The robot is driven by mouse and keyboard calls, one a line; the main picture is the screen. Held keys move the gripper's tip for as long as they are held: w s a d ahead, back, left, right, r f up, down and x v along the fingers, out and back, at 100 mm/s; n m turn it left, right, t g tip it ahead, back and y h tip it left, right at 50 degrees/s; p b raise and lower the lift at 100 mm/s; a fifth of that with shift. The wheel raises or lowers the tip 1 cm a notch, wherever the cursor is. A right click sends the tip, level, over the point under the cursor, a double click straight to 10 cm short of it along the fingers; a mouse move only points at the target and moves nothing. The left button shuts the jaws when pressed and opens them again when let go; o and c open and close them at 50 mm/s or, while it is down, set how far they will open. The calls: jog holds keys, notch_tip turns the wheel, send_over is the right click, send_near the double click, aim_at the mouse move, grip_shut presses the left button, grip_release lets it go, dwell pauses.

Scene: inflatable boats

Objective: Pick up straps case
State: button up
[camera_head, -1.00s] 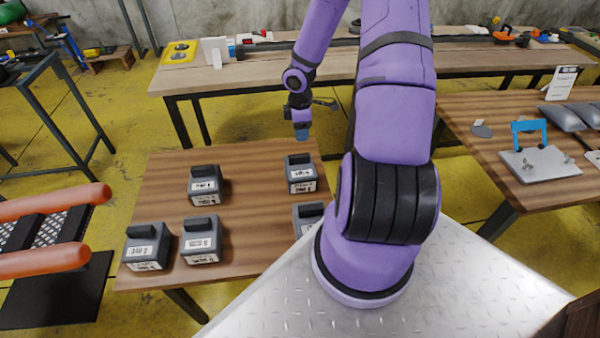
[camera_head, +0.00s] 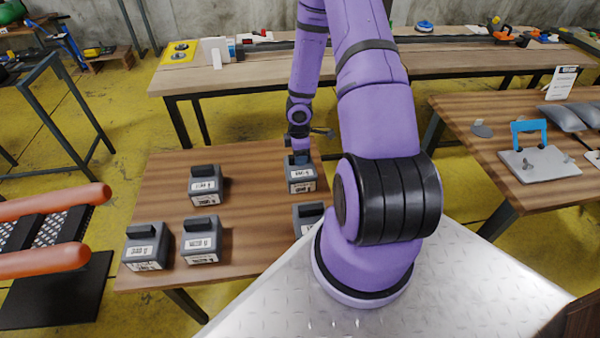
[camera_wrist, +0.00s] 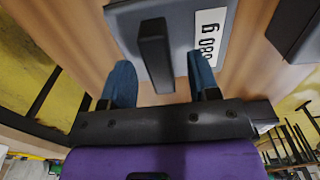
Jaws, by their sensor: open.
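Several dark grey cases with labels and raised top handles stand on the brown wooden table. The case under my gripper (camera_head: 301,179) is at the table's back right; it also fills the top of the wrist view (camera_wrist: 185,22). Its dark handle (camera_wrist: 156,55) lies between my two blue fingertips. My gripper (camera_wrist: 160,82) is open around this handle, with a gap on both sides. In the head view my gripper (camera_head: 299,158) is just above the case. Other cases stand at the left (camera_head: 205,185), front left (camera_head: 146,246) and front middle (camera_head: 201,240).
Another case (camera_head: 307,216) stands near my base, partly hidden by my arm. A side table (camera_head: 477,119) at the right holds a grey plate with a blue handle (camera_head: 529,133). A long bench (camera_head: 260,72) runs behind. Orange tubes (camera_head: 45,262) lie at the left.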

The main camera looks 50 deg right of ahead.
jog(key=shift+f, duration=0.8)
grip_shut()
dwell(1.0)
